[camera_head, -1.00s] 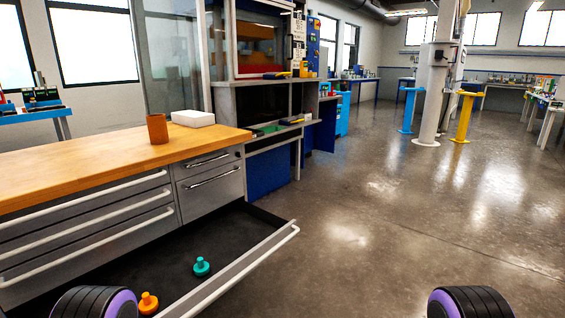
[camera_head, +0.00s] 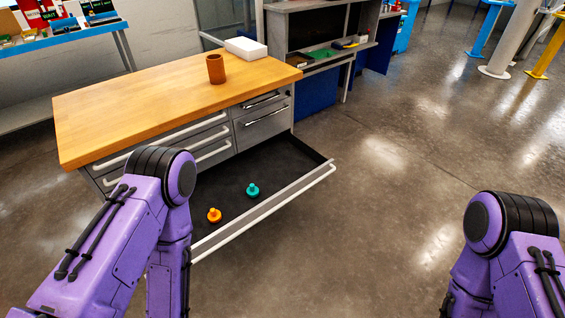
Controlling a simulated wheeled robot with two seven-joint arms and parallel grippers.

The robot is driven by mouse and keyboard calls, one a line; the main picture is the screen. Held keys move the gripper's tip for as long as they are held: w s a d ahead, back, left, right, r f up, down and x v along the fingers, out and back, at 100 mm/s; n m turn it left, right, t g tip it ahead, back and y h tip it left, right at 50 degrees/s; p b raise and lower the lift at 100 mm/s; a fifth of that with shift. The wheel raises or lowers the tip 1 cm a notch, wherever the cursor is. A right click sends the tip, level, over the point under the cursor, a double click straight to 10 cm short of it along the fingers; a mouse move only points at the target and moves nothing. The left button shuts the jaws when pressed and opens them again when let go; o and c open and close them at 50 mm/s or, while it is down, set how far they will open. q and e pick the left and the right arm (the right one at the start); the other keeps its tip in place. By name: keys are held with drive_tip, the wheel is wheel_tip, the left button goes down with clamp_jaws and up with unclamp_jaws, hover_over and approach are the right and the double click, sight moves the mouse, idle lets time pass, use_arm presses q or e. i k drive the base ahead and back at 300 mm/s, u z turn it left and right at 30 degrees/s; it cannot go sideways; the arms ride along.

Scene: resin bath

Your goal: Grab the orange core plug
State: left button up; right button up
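The orange core plug (camera_head: 214,215) stands in the open bottom drawer (camera_head: 262,209) of the workbench, knob up. A teal plug (camera_head: 252,190) of similar shape stands in the same drawer, behind it and to its right. My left arm comes in from the lower left, with its elbow left of the orange plug. My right arm is at the lower right, over the floor and away from the drawer. Both of my grippers are out of the picture.
The wooden bench top (camera_head: 150,105) carries a brown cup (camera_head: 215,69) and a white box (camera_head: 246,48). The drawer's front rail sticks out over the floor. A blue shelf (camera_head: 60,40) with small items stands at the upper left. The floor (camera_head: 385,170) on the right is clear.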

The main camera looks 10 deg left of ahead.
sight(214, 217)
drive_tip(key=u, duration=0.85)
